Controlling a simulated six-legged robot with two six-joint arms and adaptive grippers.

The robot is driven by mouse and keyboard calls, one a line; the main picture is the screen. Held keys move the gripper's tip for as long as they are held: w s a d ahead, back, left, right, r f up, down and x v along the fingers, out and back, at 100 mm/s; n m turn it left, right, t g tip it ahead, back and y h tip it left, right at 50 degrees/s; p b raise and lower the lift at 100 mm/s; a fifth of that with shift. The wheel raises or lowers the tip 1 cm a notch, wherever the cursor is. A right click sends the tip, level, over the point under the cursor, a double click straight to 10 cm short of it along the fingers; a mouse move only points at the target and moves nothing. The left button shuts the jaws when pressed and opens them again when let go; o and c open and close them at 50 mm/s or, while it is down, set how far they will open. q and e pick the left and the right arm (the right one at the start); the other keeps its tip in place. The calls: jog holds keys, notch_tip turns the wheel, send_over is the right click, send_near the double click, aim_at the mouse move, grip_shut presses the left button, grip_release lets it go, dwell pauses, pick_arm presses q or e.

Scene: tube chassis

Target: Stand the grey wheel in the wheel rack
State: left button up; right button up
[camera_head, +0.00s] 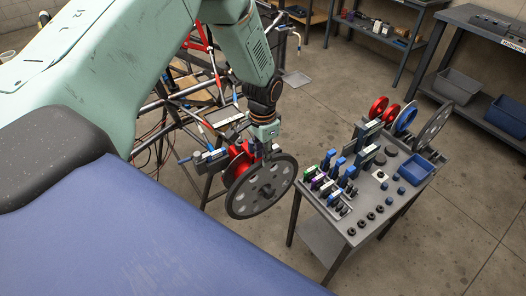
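A large grey wheel (258,190) with round holes hangs upright, slightly tilted, at the near corner of the tube chassis (180,104). My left gripper (268,146) is at the wheel's upper rim, pointing down. Its fingertips are too small and partly hidden, so I cannot tell whether they are closed on the rim. A red round part (238,160) shows just behind the wheel; I cannot tell whether the two touch. The wheel rack on the far end of the cart holds red wheels (378,107), a blue-rimmed wheel (405,118) and another grey disc (434,126). My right gripper is out of view.
The grey cart (372,212) carries several coloured tools, dark round parts and a blue bin (416,170). Open floor lies between wheel and cart, with only a small gap to the cart's left edge. Shelving with bins (457,86) stands at the back right.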

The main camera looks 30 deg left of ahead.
pick_arm(q)
jog(key=f+b, duration=0.2)
jog(key=f, duration=0.2)
jog(key=shift+w+d+f+b, duration=0.2)
jog(key=shift+w+f+b, duration=0.1)
jog(key=shift+f+b, duration=0.1)
jog(key=shift+s+a+f, duration=0.15)
jog(key=shift+s+f, duration=0.05)
jog(key=shift+f, duration=0.15)
jog(key=shift+w, duration=0.15)
jog(key=shift+c, duration=0.6)
grip_shut()
